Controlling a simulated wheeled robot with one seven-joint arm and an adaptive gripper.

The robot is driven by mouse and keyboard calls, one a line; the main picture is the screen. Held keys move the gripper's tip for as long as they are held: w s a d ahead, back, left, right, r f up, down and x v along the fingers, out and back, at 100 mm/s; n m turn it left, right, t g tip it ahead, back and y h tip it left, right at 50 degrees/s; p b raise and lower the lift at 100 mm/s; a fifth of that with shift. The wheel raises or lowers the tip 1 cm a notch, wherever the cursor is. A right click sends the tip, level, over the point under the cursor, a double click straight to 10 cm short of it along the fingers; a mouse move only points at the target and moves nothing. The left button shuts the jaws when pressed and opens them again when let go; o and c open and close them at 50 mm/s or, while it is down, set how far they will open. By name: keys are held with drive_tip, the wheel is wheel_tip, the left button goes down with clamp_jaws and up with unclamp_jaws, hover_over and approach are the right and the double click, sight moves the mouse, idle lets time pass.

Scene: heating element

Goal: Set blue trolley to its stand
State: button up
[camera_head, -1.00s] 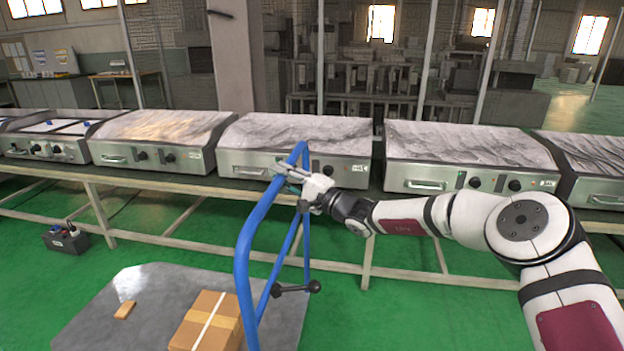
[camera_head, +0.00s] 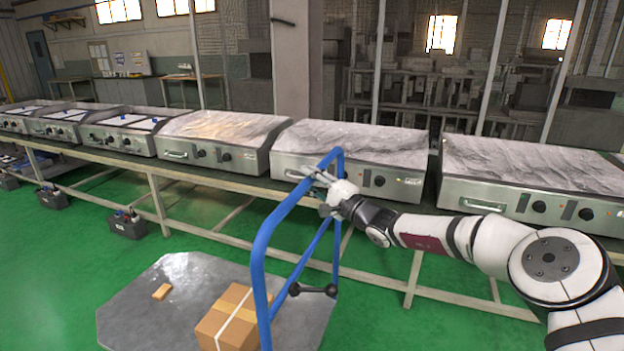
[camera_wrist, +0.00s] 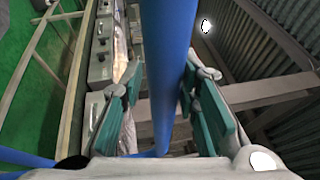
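The blue trolley's tubular handle frame (camera_head: 262,262) rises from a grey platform (camera_head: 140,290) on the green floor at lower centre in the head view. My gripper (camera_head: 322,182) is at the top of the frame, in front of the heater units. In the wrist view the blue tube (camera_wrist: 167,70) runs between the two green-padded fingers of my gripper (camera_wrist: 162,115). The fingers stand apart around it, with a gap on the left and the tube close to the right finger. Contact is unclear. I cannot identify a stand.
A cardboard box (camera_head: 228,318) and a small tan block (camera_head: 162,291) lie on the platform. A long bench (camera_head: 228,186) carries a row of metal heater units (camera_head: 350,152). Dark battery-like boxes (camera_head: 126,226) sit below it. Green floor (camera_head: 60,285) is clear left of the trolley.

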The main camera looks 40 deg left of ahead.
drive_tip(key=shift+o, duration=0.3)
drive_tip(key=shift+w, duration=0.1)
drive_tip(key=shift+d, duration=0.25)
drive_tip(key=v, duration=1.1)
drive_tip(key=shift+d, duration=0.2)
drive_tip(key=shift+f, duration=0.1)
